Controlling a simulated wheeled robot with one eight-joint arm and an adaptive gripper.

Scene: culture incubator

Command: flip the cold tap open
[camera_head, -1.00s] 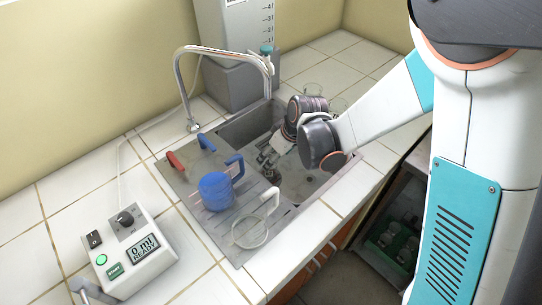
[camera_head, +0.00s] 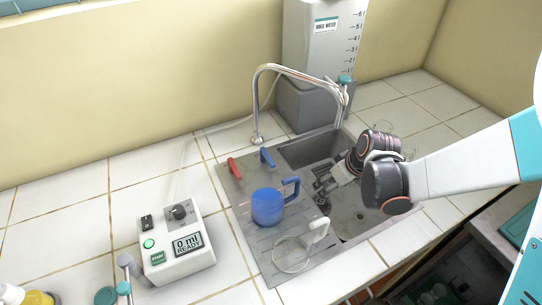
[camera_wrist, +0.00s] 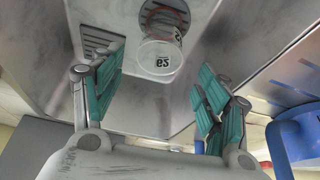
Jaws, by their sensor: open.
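The tap is a tall curved chrome spout (camera_head: 300,68) rising behind the sink. In the wrist view my gripper (camera_wrist: 160,85) is open, with teal-padded fingers spread. Beyond them a clear cup marked with a number (camera_wrist: 160,55) shows by a round drain (camera_wrist: 166,15). The levers do not show clearly in the wrist view.
A blue mug (camera_head: 267,207) stands on the drainboard between the levers and a clear jug with a white handle (camera_head: 291,255). It shows at the wrist view's right edge (camera_wrist: 298,140). A control box (camera_head: 175,245) is at left; a grey water tank (camera_head: 310,105) stands behind.

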